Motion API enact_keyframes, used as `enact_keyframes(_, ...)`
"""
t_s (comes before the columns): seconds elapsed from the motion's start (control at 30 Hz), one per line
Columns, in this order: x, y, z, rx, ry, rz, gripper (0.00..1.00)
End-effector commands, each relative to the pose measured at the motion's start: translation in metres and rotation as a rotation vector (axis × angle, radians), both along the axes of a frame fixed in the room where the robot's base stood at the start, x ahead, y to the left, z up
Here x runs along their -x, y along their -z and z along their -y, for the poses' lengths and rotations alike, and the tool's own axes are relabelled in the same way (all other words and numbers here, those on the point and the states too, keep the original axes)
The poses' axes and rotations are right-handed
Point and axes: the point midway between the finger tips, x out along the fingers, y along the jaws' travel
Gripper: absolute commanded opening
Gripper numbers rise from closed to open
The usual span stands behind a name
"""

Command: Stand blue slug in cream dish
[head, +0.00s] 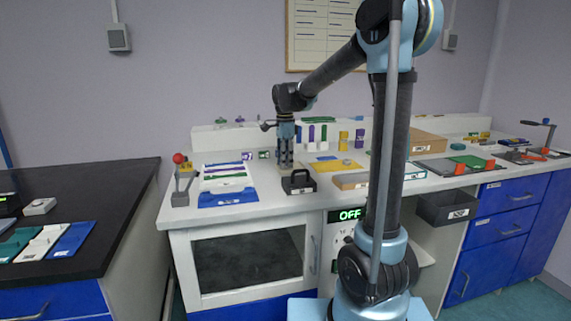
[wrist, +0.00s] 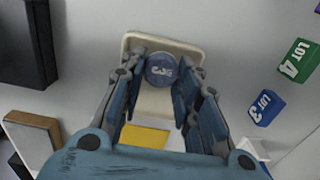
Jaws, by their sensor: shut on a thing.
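The blue slug (wrist: 162,68) is a round piece with white marking on its end, seen end-on in the wrist view. My gripper (wrist: 160,88) is shut on it, with one finger on each side. The cream dish (wrist: 134,41) lies beneath the slug and the fingers, with its far rim and part of its floor showing. I cannot tell whether the slug touches the dish floor.
A green LOT 4 block (wrist: 300,60) and blue LOT 3 block (wrist: 265,107) are right of the dish. A black carrier (head: 298,183) stands close to my gripper. Coloured strips (head: 227,185) lie to its left. A red-knobbed device (head: 180,185) stands at the bench's left end.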

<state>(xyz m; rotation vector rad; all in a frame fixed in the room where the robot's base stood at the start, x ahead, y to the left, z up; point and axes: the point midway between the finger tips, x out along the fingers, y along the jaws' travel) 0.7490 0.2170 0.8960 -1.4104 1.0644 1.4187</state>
Motion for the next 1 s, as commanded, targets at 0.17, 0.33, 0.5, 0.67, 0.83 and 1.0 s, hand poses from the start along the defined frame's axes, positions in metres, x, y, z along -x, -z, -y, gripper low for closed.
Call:
enact_keyframes(0.17,0.000,0.009,0.000,0.000,0.000,0.000,0.16)
enact_keyframes(0.33,0.000,0.009,0.001,0.000,0.001,0.000,0.16)
enact_keyframes(0.5,-0.001,0.010,0.002,0.000,0.003,0.000,0.38)
enact_keyframes(0.67,-0.001,0.010,0.002,0.000,0.003,0.000,0.38)
enact_keyframes(0.83,-0.001,0.008,0.002,0.000,0.003,0.000,0.38)
enact_keyframes(1.0,0.000,-0.006,0.002,0.000,0.003,0.000,0.38)
